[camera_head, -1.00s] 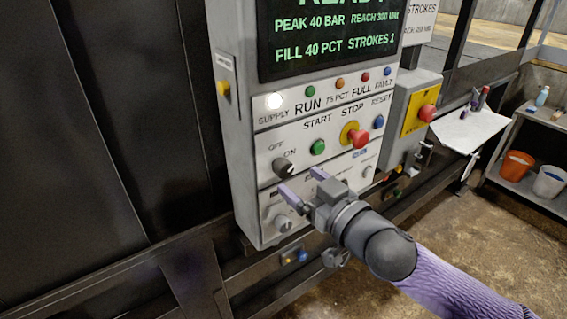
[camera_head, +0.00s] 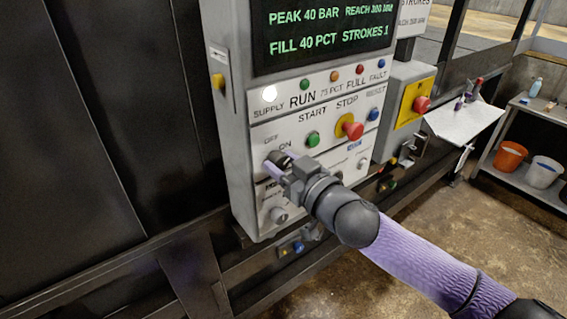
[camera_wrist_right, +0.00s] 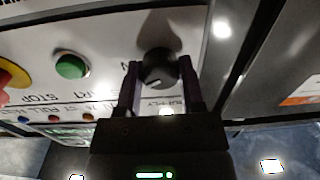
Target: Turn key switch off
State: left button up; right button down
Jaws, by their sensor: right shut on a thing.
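The key switch (camera_head: 280,157) is a dark round knob under the OFF and ON labels, at the left of the control panel (camera_head: 240,140). My right gripper (camera_head: 278,165) is at the panel with its purple-grey fingers around the knob, shut on it. In the right wrist view the knob (camera_wrist_right: 158,66) sits between the two fingers (camera_wrist_right: 158,80), with a small light mark on its face. The fingers hide part of the knob and labels in the head view, so I cannot tell its exact setting. My left gripper is not in view.
The white supply lamp (camera_head: 270,93) looks lit. A green start button (camera_head: 313,139) and red stop button (camera_head: 353,130) are right of the knob. A second knob (camera_head: 279,214) is below. A red button (camera_head: 421,104) on a yellow plate stands further right.

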jog(key=shift+n+p, duration=0.3)
jog(key=shift+n, duration=0.1)
jog(key=shift+r+n+p, duration=0.1)
jog(key=shift+n+p, duration=0.5)
jog(key=shift+n, duration=0.4)
jog(key=n+p, duration=0.1)
jog(key=n, duration=0.1)
jog(key=shift+n, duration=0.4)
jog(key=n+p, duration=0.1)
jog(key=n, duration=0.2)
jog(key=shift+n+p, duration=0.6)
jog(key=shift+n, duration=1)
jog(key=shift+c, duration=1.1)
grip_release()
